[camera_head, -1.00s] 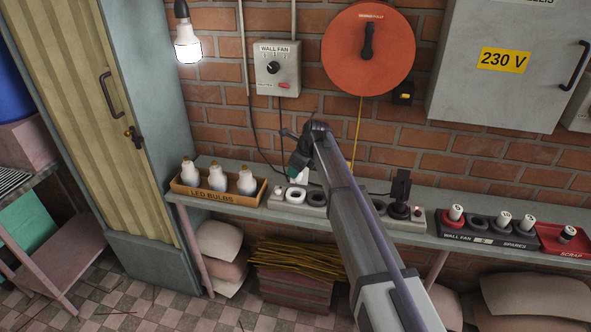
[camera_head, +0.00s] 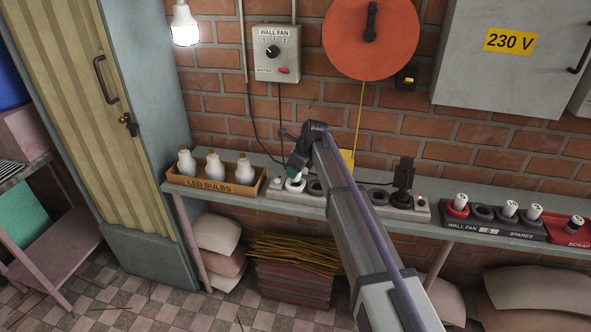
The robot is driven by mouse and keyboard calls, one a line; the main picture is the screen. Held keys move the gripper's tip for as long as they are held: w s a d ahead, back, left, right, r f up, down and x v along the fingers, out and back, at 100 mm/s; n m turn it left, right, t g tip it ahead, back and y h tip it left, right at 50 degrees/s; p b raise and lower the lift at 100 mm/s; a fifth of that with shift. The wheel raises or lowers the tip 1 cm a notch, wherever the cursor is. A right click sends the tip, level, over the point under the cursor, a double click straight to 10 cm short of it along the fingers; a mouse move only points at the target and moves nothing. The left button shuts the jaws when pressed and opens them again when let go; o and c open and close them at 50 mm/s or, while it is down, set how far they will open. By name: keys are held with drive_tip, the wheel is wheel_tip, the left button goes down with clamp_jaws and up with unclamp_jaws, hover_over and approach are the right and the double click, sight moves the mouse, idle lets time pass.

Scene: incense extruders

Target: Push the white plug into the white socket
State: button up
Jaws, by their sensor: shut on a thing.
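My gripper (camera_head: 294,172) is at the shelf, over the left part of the grey socket strip (camera_head: 335,206). It is shut on the white plug (camera_head: 292,183), of which only a small part shows below the jaws. The plug is at the white socket (camera_head: 294,188), low against the strip. My gripper hides most of the contact, so I cannot tell how deep the plug sits. A dark socket (camera_head: 315,187) lies just to the right. A black plug (camera_head: 403,180) stands upright in the strip's right part.
A tray of LED bulbs (camera_head: 213,188) stands close to the left. At the right are a rack of spares (camera_head: 485,231) and a red scrap tray (camera_head: 570,240). The wall fan switch box (camera_head: 276,53) hangs above with a cable running down.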

drive_tip(key=shift+f+b, duration=1.45)
drive_tip(key=shift+b, duration=0.05)
drive_tip(key=o, duration=1)
